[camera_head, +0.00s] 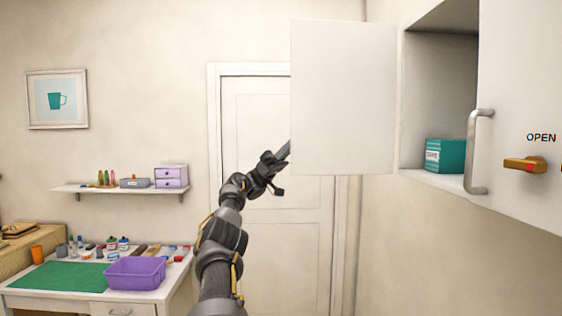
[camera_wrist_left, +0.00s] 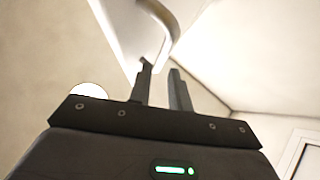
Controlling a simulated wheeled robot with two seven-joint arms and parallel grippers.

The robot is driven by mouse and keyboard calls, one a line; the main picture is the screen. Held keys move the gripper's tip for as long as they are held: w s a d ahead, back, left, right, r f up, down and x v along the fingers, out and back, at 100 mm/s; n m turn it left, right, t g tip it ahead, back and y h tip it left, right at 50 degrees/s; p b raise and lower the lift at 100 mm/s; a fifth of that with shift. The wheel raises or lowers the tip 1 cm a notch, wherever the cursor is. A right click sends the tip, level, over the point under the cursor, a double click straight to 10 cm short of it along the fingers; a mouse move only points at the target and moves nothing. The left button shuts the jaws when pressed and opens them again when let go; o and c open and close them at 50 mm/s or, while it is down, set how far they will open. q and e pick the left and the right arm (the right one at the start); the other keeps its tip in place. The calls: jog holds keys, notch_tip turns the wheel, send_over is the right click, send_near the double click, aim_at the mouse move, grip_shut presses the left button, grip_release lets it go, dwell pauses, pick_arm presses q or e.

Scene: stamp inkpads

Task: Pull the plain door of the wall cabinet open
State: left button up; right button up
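The plain door (camera_head: 343,100) of the wall cabinet is a blank white panel. In the head view it stands swung out from the cabinet's left side, with the cabinet opening showing beside it. My left gripper (camera_head: 280,157) is at the door's lower left edge, its tips partly hidden behind the panel. My right gripper is out of view.
A teal box (camera_head: 445,155) stands inside the cabinet. A desk with a purple bin (camera_head: 135,273) is at lower left. A room door (camera_head: 255,135) is behind.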

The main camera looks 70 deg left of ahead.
pick_arm(q)
jog(key=shift+v, duration=2.8)
